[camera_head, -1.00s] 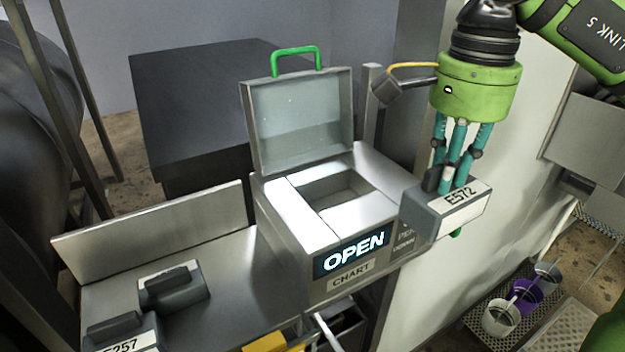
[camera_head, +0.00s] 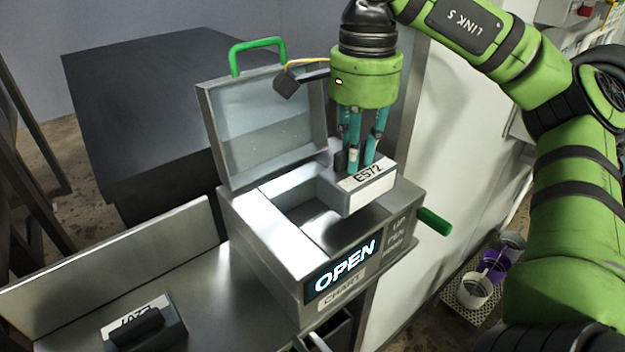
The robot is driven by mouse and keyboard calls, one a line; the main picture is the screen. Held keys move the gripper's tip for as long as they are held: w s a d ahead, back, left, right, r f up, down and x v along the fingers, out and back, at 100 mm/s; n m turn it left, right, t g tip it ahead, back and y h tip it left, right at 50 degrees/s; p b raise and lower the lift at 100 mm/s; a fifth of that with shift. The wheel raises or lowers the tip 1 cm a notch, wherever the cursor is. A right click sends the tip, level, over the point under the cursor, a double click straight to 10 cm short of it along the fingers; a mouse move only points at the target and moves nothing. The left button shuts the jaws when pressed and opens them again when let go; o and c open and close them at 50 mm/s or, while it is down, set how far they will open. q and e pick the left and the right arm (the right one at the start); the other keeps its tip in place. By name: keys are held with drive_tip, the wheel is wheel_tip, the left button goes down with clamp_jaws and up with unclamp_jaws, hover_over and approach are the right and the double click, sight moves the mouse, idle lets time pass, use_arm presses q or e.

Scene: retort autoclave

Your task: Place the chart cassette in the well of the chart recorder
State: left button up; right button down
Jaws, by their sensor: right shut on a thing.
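The chart cassette (camera_head: 357,197) is a grey block with a white label reading E572. My right gripper (camera_head: 357,168) is shut on its top and holds it above the right side of the chart recorder (camera_head: 277,264). The recorder's lid (camera_head: 266,128) stands open, with a green handle on top, and its front display reads OPEN. The well (camera_head: 302,219) is a rectangular opening in the recorder's top. The cassette hides the well's right end and looks level, above the opening's edge. My left gripper is not in view.
Another grey cassette (camera_head: 146,331) lies on the metal bench (camera_head: 190,276) at lower left. A green lever (camera_head: 434,221) sticks out at the recorder's right side. A rack with cups (camera_head: 476,291) stands lower right. A large dark box (camera_head: 140,110) is behind.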

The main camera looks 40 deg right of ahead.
drive_tip(key=shift+w+a+f, duration=0.5)
drive_tip(key=shift+w+f, duration=0.5)
drive_tip(key=shift+f, duration=0.35)
drive_tip(key=shift+w+a+f, duration=0.5)
drive_tip(key=shift+w+f, duration=0.5)
drive_tip(key=shift+f, duration=0.3)
drive_tip(key=shift+w+a+f, duration=0.5)
drive_tip(key=shift+w+f, duration=0.5)
drive_tip(key=shift+f, duration=0.35)
drive_tip(key=shift+f, duration=0.1)
drive_tip(key=shift+a+f, duration=0.1)
drive_tip(key=shift+f, duration=0.05)
drive_tip(key=c, duration=1.4)
unclamp_jaws()
